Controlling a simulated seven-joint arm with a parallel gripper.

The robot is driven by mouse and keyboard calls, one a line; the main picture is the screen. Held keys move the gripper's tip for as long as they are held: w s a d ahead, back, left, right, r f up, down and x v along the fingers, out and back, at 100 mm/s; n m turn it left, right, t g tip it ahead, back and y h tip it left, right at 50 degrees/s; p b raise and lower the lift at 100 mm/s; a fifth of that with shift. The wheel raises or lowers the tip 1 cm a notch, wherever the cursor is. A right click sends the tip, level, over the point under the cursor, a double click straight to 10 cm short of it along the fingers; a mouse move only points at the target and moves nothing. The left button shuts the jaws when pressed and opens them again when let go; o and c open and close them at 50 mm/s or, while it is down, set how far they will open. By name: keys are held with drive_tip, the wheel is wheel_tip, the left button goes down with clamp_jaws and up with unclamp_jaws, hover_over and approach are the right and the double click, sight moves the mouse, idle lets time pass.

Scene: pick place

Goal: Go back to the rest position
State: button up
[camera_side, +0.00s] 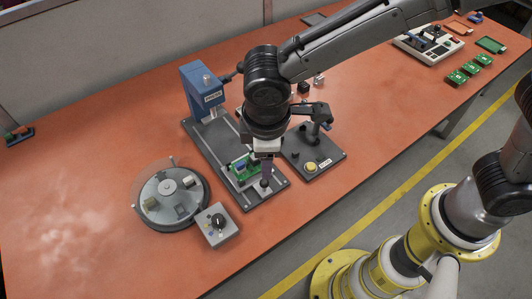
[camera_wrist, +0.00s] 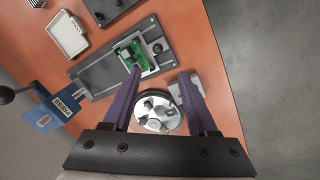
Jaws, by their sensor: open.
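My gripper (camera_side: 266,178) hangs fingers-down above the front part of the grey press plate (camera_side: 215,143), close to a green circuit board (camera_side: 240,170) on that plate. In the wrist view my gripper (camera_wrist: 160,73) shows two purple fingers spread apart with nothing held between them. The green board (camera_wrist: 131,52) lies beyond the left fingertip, in its place on the plate (camera_wrist: 97,75). The gap between fingertips and plate is hard to judge.
A blue press (camera_side: 203,88) stands at the plate's back end. A round turntable (camera_side: 152,215) and a grey knob box (camera_side: 217,225) are front left. A fixture with a yellow button (camera_side: 311,166) is right. Green boards (camera_side: 470,69) lie far right.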

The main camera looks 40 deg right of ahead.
drive_tip(key=w+d+r+m+t+y, duration=0.15)
drive_tip(key=d+r+m, duration=0.45)
drive_tip(key=d+r, duration=1)
drive_tip(key=s+d+m+t, duration=0.2)
drive_tip(key=s+d+m, duration=0.1)
drive_tip(key=s+d, duration=0.6)
drive_tip(key=s+d+f+m, duration=0.2)
drive_tip(key=s+f, duration=0.2)
drive_tip(key=s, duration=0.3)
drive_tip(key=shift+s+d, duration=0.2)
drive_tip(key=shift+d, duration=0.15)
